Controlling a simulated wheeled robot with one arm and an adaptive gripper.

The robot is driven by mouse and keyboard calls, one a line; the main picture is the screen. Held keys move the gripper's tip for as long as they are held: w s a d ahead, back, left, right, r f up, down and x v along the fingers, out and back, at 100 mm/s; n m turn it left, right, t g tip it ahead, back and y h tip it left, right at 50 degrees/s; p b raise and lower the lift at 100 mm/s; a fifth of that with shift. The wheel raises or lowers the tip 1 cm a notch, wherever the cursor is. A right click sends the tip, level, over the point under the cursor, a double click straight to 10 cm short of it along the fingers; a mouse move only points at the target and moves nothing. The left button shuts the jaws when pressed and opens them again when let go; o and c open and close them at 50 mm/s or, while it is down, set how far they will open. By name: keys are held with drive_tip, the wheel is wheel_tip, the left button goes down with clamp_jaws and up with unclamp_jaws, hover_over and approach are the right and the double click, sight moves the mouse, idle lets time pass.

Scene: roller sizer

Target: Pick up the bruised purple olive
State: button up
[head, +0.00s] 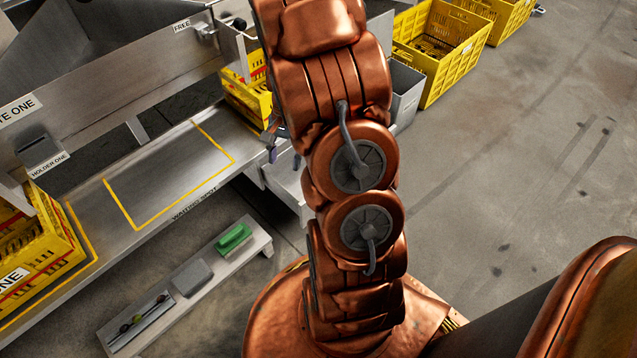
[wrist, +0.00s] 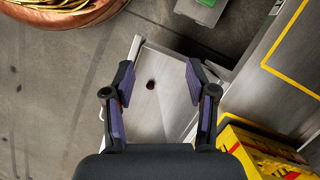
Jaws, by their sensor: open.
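A small dark purple olive (wrist: 150,84) lies alone on a pale metal surface (wrist: 160,118) in the wrist view. It is too small there to make out a bruise. My gripper (wrist: 160,76) is open and empty. Its two fingers stand on either side of the olive in that view, with no contact visible. In the head view my gripper (head: 272,142) is partly hidden behind my arm, and I cannot see this olive there.
A low bench (head: 222,268) holds a green-handled brush (head: 233,236), a grey block (head: 191,277) and a narrow rack (head: 141,322) with a few small olives. Yellow crates (head: 440,50) stand at the upper right. A yellow crate (wrist: 258,150) is close right of my gripper. The right floor is clear.

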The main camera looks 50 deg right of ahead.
drive_tip(key=shift+w+d+f+m+t+b, duration=0.15)
drive_tip(key=shift+d+f+m+t, duration=0.25)
drive_tip(key=shift+d+f+m, duration=1.9)
drive_tip(key=shift+w+d+f+m+t+b, duration=0.15)
drive_tip(key=shift+d+f+m+t, duration=0.3)
drive_tip(key=shift+d+f, duration=3.65)
drive_tip(key=shift+w+d+f+m+t+b, duration=0.2)
drive_tip(key=shift+d+f+m, duration=1.35)
drive_tip(key=shift+f, duration=3.2)
drive_tip(key=b+x, duration=0.1)
drive_tip(key=x, duration=0.3)
drive_tip(key=shift+w, duration=0.2)
drive_tip(key=shift+c, duration=0.4)
drive_tip(key=c, duration=0.7)
